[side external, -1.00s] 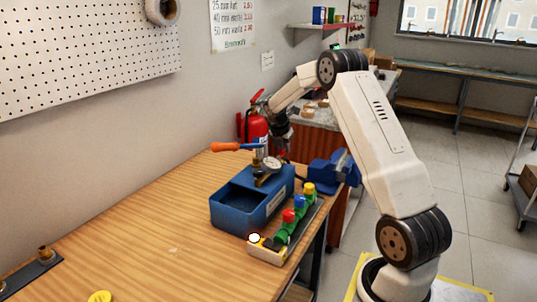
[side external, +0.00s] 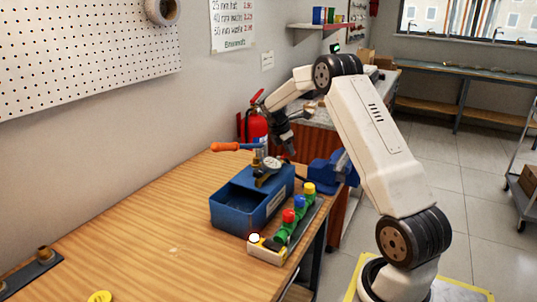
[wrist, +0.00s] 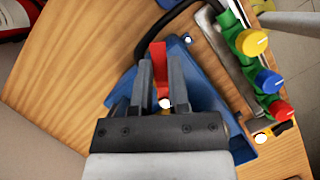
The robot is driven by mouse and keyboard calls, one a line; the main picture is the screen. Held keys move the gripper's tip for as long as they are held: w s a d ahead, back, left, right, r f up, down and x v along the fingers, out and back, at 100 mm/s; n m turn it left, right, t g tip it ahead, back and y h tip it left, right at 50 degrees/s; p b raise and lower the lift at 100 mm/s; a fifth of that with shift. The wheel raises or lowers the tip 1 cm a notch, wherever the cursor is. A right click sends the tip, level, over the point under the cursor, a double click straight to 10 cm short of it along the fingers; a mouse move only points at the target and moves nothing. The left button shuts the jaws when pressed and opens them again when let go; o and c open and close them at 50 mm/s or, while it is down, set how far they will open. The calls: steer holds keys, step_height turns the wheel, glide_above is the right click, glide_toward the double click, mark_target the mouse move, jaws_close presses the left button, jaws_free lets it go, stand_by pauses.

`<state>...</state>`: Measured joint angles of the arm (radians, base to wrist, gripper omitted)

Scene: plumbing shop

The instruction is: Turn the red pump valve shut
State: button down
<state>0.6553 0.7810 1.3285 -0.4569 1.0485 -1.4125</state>
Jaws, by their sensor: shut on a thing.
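The red pump valve handle (wrist: 157,60) shows in the wrist view as a short red bar between my gripper's fingers. My gripper (wrist: 162,66) is shut on it. In the side view my gripper (side external: 289,151) is low at the far end of the blue pump (side external: 228,217), tilted, and the red handle cannot be made out there. The pump is an open blue box on the bench with a round gauge (side external: 271,164) and an orange-handled lever (side external: 226,147). In the wrist view the fingers and palm hide much of the pump (wrist: 205,95).
A row of green valves with red, blue and yellow knobs (side external: 300,202) stands along the pump's right side, near the bench edge. A blue vise (side external: 322,171) is just behind. A red fire extinguisher (side external: 256,125) stands by the wall. The bench's left part is mostly clear.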

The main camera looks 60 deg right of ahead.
steer(key=m, duration=0.2)
steer(key=s+a+m+y, duration=0.1)
steer(key=m+g, duration=0.1)
steer(key=m, duration=0.1)
steer(key=shift+s+a+m+y, duration=0.15)
steer(key=shift+a+m+y, duration=0.15)
steer(key=shift+y, duration=0.1)
steer(key=m, duration=0.1)
steer(key=a+m+y, duration=0.1)
steer(key=m, duration=0.1)
steer(key=shift+s+f+g, duration=0.1)
steer(key=shift+s+g, duration=0.1)
steer(key=shift+g, duration=0.2)
steer(key=shift+a+m+y, duration=0.25)
steer(key=shift+m, duration=0.45)
steer(key=shift+a+m+y, duration=0.2)
steer(key=shift+m+y, duration=0.05)
steer(key=shift+m, duration=0.45)
steer(key=c, duration=0.6)
jaws_free()
steer(key=shift+r, duration=0.2)
steer(key=v, duration=0.7)
steer(key=shift+w+r, duration=0.2)
